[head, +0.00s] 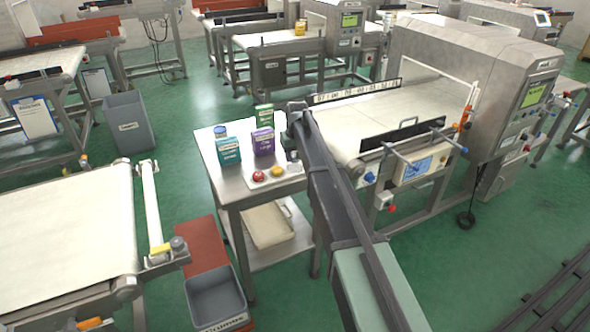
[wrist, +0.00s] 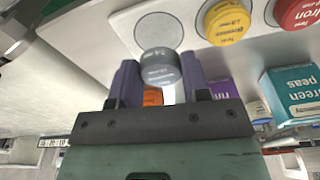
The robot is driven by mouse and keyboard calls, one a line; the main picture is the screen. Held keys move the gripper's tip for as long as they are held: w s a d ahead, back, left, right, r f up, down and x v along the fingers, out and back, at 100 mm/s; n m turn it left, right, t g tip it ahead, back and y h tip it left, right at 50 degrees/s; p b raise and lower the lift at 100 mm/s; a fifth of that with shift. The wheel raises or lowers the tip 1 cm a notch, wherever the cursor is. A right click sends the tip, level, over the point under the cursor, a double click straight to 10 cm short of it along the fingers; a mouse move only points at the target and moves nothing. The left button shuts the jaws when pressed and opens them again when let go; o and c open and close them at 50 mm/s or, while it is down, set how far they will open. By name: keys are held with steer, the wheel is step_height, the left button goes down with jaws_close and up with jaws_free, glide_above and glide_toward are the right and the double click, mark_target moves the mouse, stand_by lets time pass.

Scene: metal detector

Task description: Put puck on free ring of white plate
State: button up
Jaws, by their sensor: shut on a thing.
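My gripper (wrist: 160,84) is shut on a grey-blue puck (wrist: 160,68), one finger on each side of it in the wrist view. The white plate (wrist: 185,12) lies just beyond the puck. Its free ring (wrist: 158,32) is a thin dark circle, and the puck covers its near edge in this view. A yellow puck (wrist: 227,21) and a red puck (wrist: 300,10) sit on the plate to the right of the free ring. In the head view the plate with the red puck (head: 258,176) and yellow puck (head: 277,171) is on a small metal table. I cannot tell the held puck's exact height above the plate.
A teal box (head: 228,151), a purple box (head: 263,142) and a green box (head: 264,116) stand behind the plate on the table (head: 232,186). A conveyor (head: 400,108) with a metal detector (head: 470,60) is close on the right. A grey bin (head: 215,298) is below left.

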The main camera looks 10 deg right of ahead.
mark_target(295, 162)
step_height(295, 162, down, 4)
steer(key=shift+r+b, duration=0.1)
steer(key=shift+b, duration=1)
steer(key=shift+r+p, duration=0.3)
steer(key=shift+f+b, duration=0.25)
steer(key=shift+b, duration=0.05)
steer(key=o, duration=0.9)
steer(key=shift+r, duration=0.1)
steer(key=r+p, duration=0.4)
steer(key=s+r+p, duration=0.1)
steer(key=r+p, duration=0.7)
steer(key=shift+s+d+r+p, duration=0.1)
steer(key=shift+s+r+p, duration=0.1)
steer(key=shift+r+p, duration=0.15)
steer(key=s+m+g, duration=0.1)
steer(key=s, duration=3.7)
steer(key=shift+s+f+m, duration=0.15)
steer(key=shift+f+m, duration=0.15)
